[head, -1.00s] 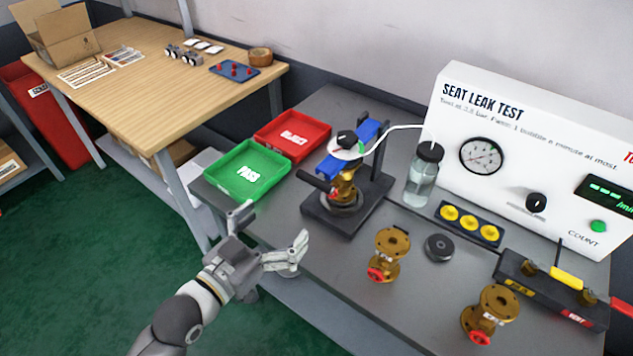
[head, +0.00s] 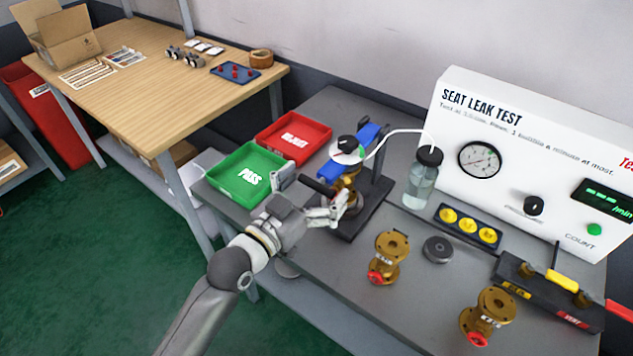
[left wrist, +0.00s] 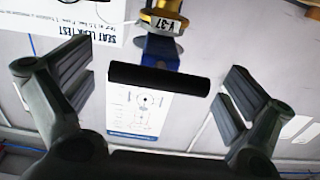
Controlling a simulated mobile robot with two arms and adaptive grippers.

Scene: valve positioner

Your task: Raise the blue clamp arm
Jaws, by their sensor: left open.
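The blue clamp arm (head: 368,133) lies lowered over a brass valve (head: 349,181) in the dark test stand (head: 378,190). Its black handle (head: 319,187) sticks out toward my left gripper (head: 311,193). My left gripper is open, and its fingers stand on either side of the handle. In the left wrist view, the black handle (left wrist: 158,80) lies crosswise between the open fingers (left wrist: 157,87), with a gap at both ends. The blue arm (left wrist: 161,50) and the valve with its V-37 tag (left wrist: 163,22) show behind it. My right gripper is out of view.
The green PASS tray (head: 245,199) and red REJECT tray (head: 268,137) lie left of the stand. A water bottle (head: 424,180) with a white tube stands to its right. Two brass valves (head: 389,250) (head: 491,308) stand nearer the front. The white tester (head: 520,190) is behind.

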